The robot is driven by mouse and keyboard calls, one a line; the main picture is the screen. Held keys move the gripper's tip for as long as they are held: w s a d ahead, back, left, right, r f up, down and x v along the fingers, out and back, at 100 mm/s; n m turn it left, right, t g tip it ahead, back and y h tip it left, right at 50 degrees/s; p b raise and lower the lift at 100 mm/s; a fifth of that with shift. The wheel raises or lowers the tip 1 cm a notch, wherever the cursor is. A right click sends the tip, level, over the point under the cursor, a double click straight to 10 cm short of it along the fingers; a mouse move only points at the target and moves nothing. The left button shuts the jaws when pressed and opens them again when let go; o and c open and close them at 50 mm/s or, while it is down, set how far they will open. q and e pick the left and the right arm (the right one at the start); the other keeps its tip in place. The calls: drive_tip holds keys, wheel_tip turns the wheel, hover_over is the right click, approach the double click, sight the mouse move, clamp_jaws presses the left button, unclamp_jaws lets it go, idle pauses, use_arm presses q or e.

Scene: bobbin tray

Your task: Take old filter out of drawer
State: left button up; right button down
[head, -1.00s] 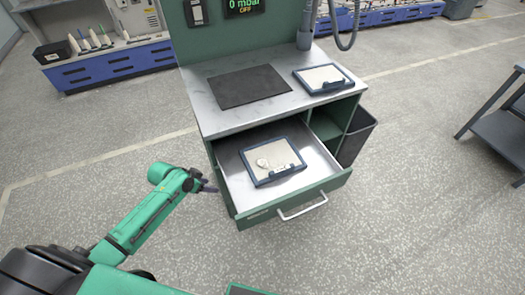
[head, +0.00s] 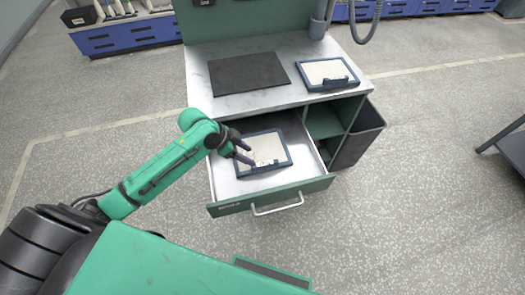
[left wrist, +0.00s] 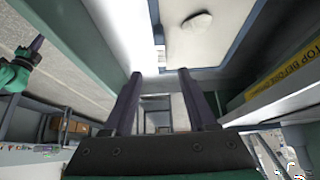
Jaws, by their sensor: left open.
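The old filter (head: 276,147), a pale panel in a dark blue frame, lies in the open drawer (head: 222,184). Pale lumps show on its face. My left gripper (head: 249,155) is over the drawer, open and empty, with its fingers over the left part of the filter and hiding some of it. I cannot tell whether they touch it. In the left wrist view, the filter (left wrist: 190,48) with a round pale lump is at the top, beyond the two spread fingers (left wrist: 160,75). My right gripper is not seen.
A similar blue-framed filter (head: 326,72) lies on the right of the worktop, beside a dark mat (head: 248,74). A dark bin (head: 358,135) stands right of the cabinet. The drawer front has a handle (head: 277,207). Open floor lies around.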

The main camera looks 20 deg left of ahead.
sight(264, 164)
use_arm(q)
drive_tip(key=x, duration=0.9)
drive_tip(key=shift+w+f+p, duration=0.2)
drive_tip(key=shift+f+p, duration=0.05)
drive_tip(key=shift+p, duration=0.15)
clamp_jaws()
